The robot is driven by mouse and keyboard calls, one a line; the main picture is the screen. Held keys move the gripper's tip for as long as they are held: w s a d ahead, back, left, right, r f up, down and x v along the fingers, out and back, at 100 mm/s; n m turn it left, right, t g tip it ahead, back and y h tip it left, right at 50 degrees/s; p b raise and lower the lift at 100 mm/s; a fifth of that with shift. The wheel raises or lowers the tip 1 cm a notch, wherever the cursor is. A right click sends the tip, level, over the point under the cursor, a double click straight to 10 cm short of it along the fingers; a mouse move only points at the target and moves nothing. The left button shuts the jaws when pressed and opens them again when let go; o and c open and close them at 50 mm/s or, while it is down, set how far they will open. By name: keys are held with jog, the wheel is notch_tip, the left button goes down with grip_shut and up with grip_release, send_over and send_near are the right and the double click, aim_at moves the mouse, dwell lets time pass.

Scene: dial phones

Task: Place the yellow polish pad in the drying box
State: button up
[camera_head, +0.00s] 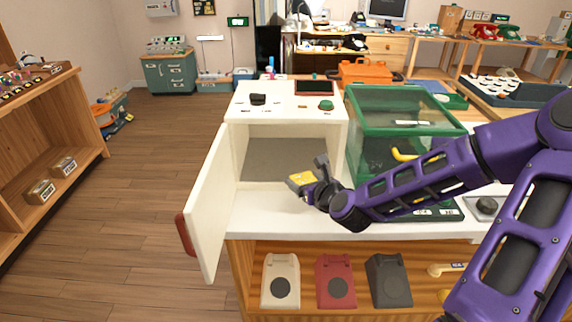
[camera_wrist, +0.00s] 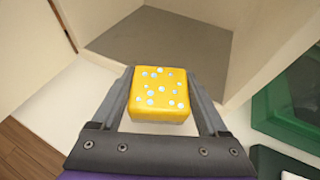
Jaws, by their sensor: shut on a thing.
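The yellow polish pad (camera_wrist: 158,92) is a small yellow block with pale spots. My gripper (camera_head: 313,178) is shut on it, with one finger on each side in the wrist view (camera_wrist: 160,90). In the head view the pad (camera_head: 301,181) is held at the front of the drying box. The drying box (camera_head: 236,118) is a white cabinet with a grey floor inside (camera_wrist: 165,45). Its door (camera_head: 209,205) stands open to the left. The box interior looks empty where it shows; the arm covers part of its right side.
A green clear-walled case (camera_head: 400,100) stands right of the box. White, red and dark phone bodies (camera_head: 335,280) sit on the shelf below the counter. A wooden shelf unit (camera_head: 60,140) is at far left. The white counter (camera_head: 270,222) before the box is clear.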

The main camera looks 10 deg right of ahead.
aim_at(286, 166)
jog(key=w, duration=0.3)
jog(key=w+a, duration=0.1)
jog(key=w, duration=0.2)
jog(key=w+b, duration=0.1)
jog(key=w, duration=0.2)
jog(key=shift+a, duration=0.4)
jog(key=x, duration=0.3)
jog(key=shift+w+r, duration=0.15)
jog(key=shift+w, duration=0.15)
jog(key=shift+f, duration=0.3)
jog(key=shift+f, duration=0.1)
jog(key=o, duration=1.3)
jog(key=shift+c, duration=0.2)
